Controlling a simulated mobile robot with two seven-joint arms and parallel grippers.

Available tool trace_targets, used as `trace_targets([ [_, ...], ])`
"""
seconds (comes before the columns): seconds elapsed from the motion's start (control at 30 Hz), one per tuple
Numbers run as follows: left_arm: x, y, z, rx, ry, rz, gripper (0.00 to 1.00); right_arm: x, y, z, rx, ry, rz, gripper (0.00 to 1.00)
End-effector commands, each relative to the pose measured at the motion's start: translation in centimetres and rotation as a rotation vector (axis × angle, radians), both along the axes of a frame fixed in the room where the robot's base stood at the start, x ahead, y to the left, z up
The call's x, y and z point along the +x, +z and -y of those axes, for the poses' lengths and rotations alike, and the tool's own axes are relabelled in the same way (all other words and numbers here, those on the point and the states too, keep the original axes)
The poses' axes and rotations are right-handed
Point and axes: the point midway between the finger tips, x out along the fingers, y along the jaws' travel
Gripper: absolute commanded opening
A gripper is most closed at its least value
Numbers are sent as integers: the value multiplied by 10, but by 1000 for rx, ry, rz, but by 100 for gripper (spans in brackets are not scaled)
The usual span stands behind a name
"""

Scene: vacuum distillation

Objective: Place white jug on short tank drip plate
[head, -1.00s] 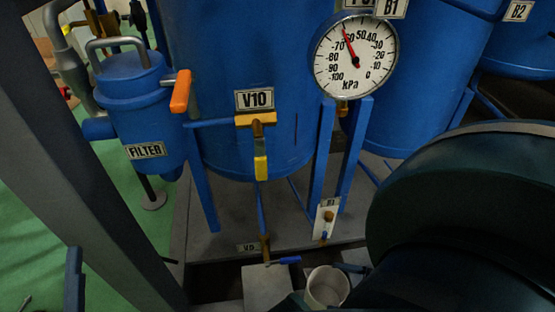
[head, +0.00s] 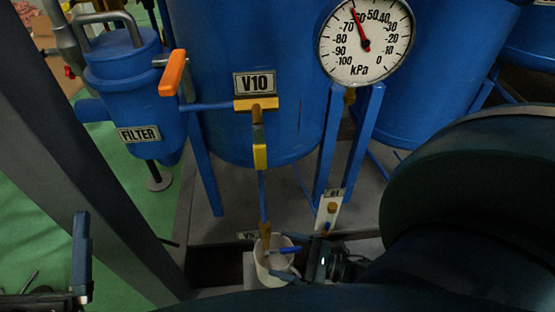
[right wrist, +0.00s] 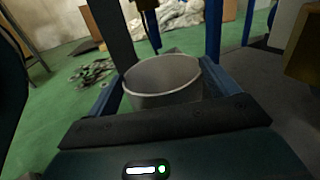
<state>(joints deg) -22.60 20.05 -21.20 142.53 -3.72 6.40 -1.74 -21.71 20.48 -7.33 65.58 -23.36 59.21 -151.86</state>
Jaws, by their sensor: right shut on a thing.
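The right wrist view shows the jug's open rim (right wrist: 163,80) between the two blue fingers. A pale grey plate (head: 249,266), apparently the drip plate, shows only as a strip left of the jug, which hides most of it. I cannot tell whether the jug touches it. Part of my left gripper (head: 82,250) shows at the lower left, away from the jug.
The blue tank (head: 225,120) on legs stands behind, with the V10 valve (head: 258,105) above the spout. A pressure gauge (head: 365,42) and a small labelled valve plate (head: 329,209) are to the right. The blue filter (head: 135,100) stands left. A dark post (head: 90,130) crosses the left side.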

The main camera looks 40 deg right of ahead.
Motion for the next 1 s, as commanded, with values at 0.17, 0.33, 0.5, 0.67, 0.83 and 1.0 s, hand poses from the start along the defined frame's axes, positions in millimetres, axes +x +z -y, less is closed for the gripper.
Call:
trace_targets([
  [0.17,0,3,0,4,0,28,100,19,0,-13,1,0,2,49],
  [0.33,-2,11,-2,13,-1,129,100,20,-19,-14,1,-1,-2,49],
  [0.5,-8,30,-3,26,-4,273,100,21,-36,-14,-1,0,-1,49],
  [0.67,-9,34,-3,28,-3,290,100,20,-35,-14,-1,-1,1,49],
  [0.83,-8,34,-3,27,-4,287,100,20,-35,-14,-1,-1,-2,91],
  [1.0,-8,34,-3,27,-4,286,100,20,-35,-14,-1,0,-1,100],
])
